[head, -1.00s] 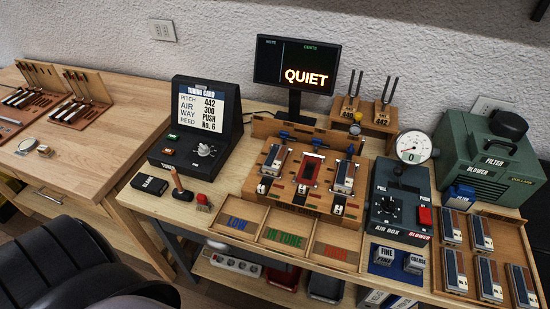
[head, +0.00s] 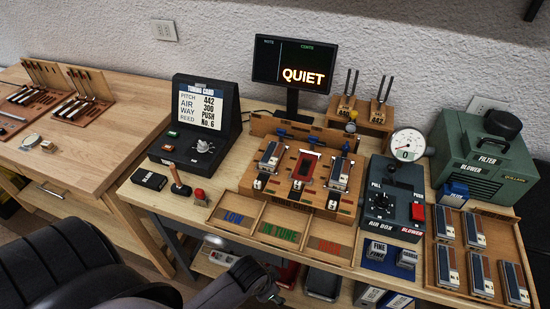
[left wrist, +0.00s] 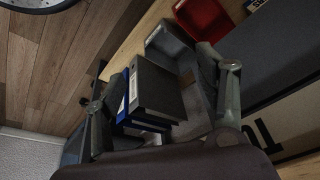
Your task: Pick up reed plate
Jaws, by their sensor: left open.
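Several reed plates, grey with blue or red-brown strips, lie in the wooden tray at the right in the head view; one is the reed plate (head: 445,229) at its back left. Two more, a left reed plate (head: 270,156) and a right reed plate (head: 340,174), lie on the wooden block (head: 285,200), with a dark red piece (head: 306,169) between them. My left gripper (head: 267,288) is low at the table's front edge, away from the plates. In the left wrist view it (left wrist: 160,95) is open and empty, facing binders below the tabletop. My right gripper is out of view.
Open compartments marked LOW (head: 232,217), IN TUNE (head: 280,231) and a red-lettered one (head: 330,246) line the front. The air box (head: 392,205) and green blower (head: 485,165) stand at the right. A dark binder (left wrist: 160,90) is below the table.

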